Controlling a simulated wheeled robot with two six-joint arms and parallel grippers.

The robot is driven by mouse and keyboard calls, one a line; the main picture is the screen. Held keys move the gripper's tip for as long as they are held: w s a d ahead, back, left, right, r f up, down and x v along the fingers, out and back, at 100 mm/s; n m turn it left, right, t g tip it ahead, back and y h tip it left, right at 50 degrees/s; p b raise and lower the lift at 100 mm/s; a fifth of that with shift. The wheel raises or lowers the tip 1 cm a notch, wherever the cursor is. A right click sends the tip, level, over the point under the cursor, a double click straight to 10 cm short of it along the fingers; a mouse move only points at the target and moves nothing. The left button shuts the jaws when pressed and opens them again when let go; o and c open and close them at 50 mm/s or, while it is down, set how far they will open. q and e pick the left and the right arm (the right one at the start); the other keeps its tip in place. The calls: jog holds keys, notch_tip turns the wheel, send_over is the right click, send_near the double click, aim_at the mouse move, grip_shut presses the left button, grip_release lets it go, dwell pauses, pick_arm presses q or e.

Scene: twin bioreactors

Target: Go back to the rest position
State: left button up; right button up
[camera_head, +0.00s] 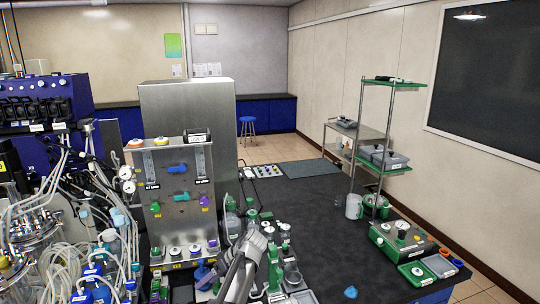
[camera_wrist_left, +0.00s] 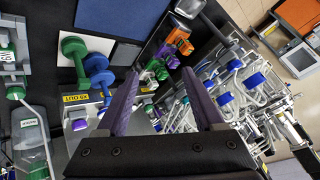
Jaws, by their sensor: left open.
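My left gripper (camera_wrist_left: 162,98) is open in the left wrist view. Its two dark purple fingers stand apart with nothing between them. Beyond the fingers are a green knob (camera_wrist_left: 75,52), a blue knob (camera_wrist_left: 98,68) and several coloured valve handles on a steel panel. In the head view my grey left arm and gripper (camera_head: 242,262) show at the bottom centre, in front of the bench. The fingertips are hard to make out there. My right gripper is in neither view.
Bioreactor vessels with a tangle of tubes (camera_head: 70,250) crowd the left. A steel cabinet (camera_head: 190,110) with a valve panel (camera_head: 178,180) stands behind. The dark bench top (camera_head: 325,225) is mostly clear right of centre. A green box (camera_head: 402,240) and a shelf rack (camera_head: 388,125) stand at the right.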

pick_arm(q)
jog(key=s+d+f+m+h, duration=0.1)
jog(key=s+f+m+h, duration=0.3)
jog(key=s, duration=0.6)
jog(key=s+d+f+m+h, duration=0.1)
jog(key=s+f+m+h, duration=0.1)
jog(key=s+m+h, duration=0.5)
jog(key=s+d+f+m+y+b, duration=0.3)
jog(key=s+d+f+b, duration=0.5)
jog(key=d+f+b, duration=0.1)
jog(key=shift+s+d+f+g+y+b, duration=0.25)
jog(key=shift+d+f+b, duration=0.2)
jog(key=shift+d, duration=0.8)
